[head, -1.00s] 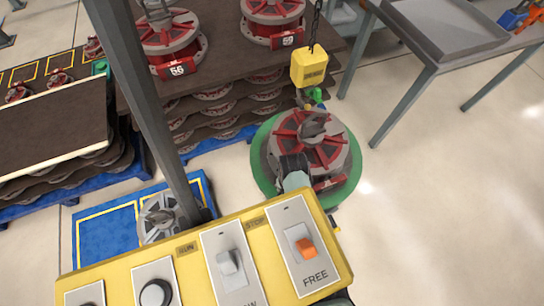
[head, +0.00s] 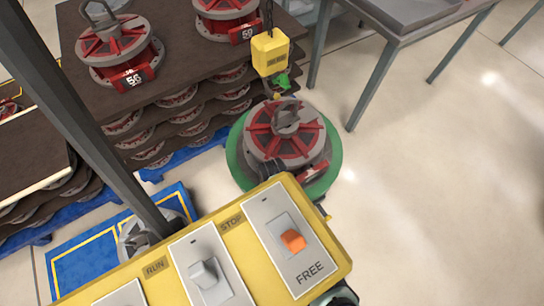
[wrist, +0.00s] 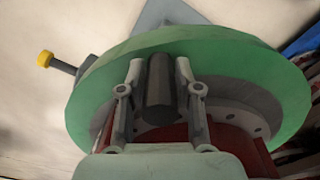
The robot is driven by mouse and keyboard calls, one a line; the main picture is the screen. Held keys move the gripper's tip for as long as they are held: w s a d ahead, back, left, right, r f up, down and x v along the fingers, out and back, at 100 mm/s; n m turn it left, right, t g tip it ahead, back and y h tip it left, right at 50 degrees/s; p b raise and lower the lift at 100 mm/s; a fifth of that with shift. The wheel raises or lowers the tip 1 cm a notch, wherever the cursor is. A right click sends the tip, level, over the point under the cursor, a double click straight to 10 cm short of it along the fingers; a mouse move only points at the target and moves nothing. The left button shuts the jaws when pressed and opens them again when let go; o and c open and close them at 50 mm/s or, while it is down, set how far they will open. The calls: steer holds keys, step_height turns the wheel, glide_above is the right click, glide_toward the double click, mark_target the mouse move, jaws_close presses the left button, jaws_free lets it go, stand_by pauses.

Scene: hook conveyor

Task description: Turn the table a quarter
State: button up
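The green round table (head: 327,170) stands on the floor in the head view and carries a red and grey flanged part (head: 285,140). The table's green rim (wrist: 235,75) fills the upper middle of the wrist view. My gripper (wrist: 160,64) has one finger on each side of a dark upright post (wrist: 160,95) at the rim. A thin gap seems to show on each side of the post, so the fingers look open around it. In the head view the yellow switch panel hides my gripper and the table's near edge.
The yellow panel (head: 238,225) has labelled switches, with an orange one (head: 293,240) above FREE. A yellow hoist block (head: 270,52) hangs on a chain over the table's far side. Stacked pallets of red parts stand left. A grey bench (head: 400,40) stands right. Floor between is clear.

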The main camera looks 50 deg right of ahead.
jaws_close()
